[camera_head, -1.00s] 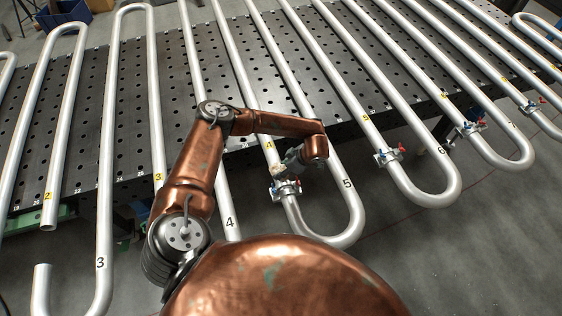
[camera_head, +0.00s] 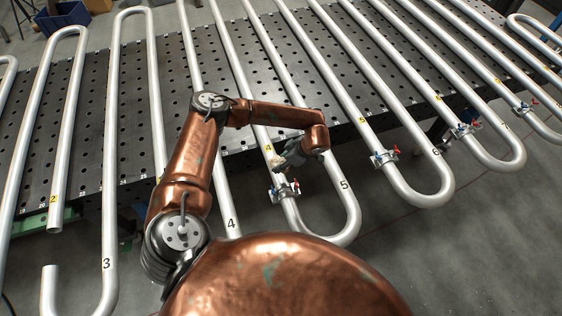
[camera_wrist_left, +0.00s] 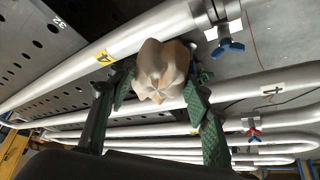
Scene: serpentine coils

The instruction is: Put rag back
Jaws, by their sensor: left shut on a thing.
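The rag (camera_wrist_left: 162,72) is a crumpled beige bundle. In the left wrist view it sits between the green fingers of my left gripper (camera_wrist_left: 160,92), which is shut on it. In the head view my left gripper (camera_head: 287,159) is small and dark below my copper wrist, near the yellow 4 tag on a silver pipe and just above a clamp with red and blue handles (camera_head: 284,190). The rag shows there only as a small pale patch. In the wrist view, the rag overlaps the pipe with the yellow tag; whether they touch I cannot tell. My right gripper is not in view.
Silver serpentine pipes (camera_head: 109,160) with number tags run across a black perforated table (camera_head: 85,120). More clamps (camera_head: 384,158) sit on pipes to the right. A blue bin (camera_head: 62,16) stands at the back left. Grey floor lies open at the lower right.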

